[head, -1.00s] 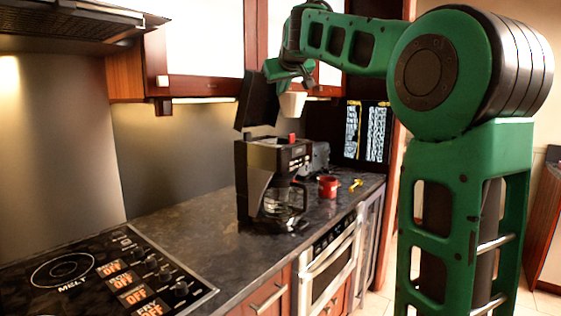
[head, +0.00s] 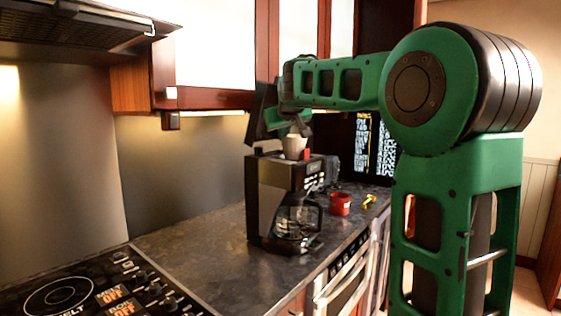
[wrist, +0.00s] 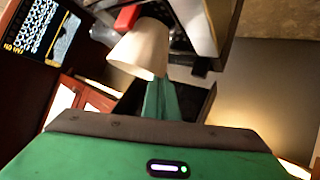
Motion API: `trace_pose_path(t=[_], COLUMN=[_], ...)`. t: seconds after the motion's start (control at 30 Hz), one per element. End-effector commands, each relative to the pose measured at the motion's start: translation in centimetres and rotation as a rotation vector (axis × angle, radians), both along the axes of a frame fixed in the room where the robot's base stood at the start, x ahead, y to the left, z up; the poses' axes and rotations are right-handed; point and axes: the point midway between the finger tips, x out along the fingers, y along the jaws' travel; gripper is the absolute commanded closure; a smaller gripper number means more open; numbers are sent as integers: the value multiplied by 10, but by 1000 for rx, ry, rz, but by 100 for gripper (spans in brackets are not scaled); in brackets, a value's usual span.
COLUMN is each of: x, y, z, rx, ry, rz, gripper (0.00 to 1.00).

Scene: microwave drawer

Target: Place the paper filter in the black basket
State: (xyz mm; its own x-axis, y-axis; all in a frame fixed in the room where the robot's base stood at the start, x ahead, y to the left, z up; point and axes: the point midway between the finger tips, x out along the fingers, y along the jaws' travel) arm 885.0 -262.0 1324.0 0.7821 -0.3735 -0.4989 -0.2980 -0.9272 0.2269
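The white paper filter (head: 294,146) is a cone at the top of the black coffee maker (head: 270,190). It is large in the wrist view (wrist: 140,50). My green gripper (head: 297,131) is over the coffee maker, and its fingers (wrist: 160,98) appear shut on the filter's rim. The filter's lower end is at the level of the machine's top, beside a red part (wrist: 127,18). I cannot tell whether it touches anything below. The black basket cannot be made out; it is hidden from the head camera by the machine's housing.
A glass carafe (head: 296,218) sits in the machine. A red mug (head: 340,204) and a yellow item (head: 369,201) lie to the right on the dark counter (head: 190,250). Cabinets (head: 215,55) hang above.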

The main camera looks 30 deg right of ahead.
Motion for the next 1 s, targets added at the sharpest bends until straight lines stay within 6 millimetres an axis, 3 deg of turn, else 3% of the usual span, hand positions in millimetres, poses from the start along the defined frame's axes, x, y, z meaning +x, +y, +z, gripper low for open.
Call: trace_pose_path(t=[0.5,0.9,1.0], x=[-1,-1,-1], y=[-3,-3,-3], z=[-56,-60,-60], rx=[1,0,0], ry=[1,-1,-1], rz=[-3,-3,-3], gripper=[100,100,82])
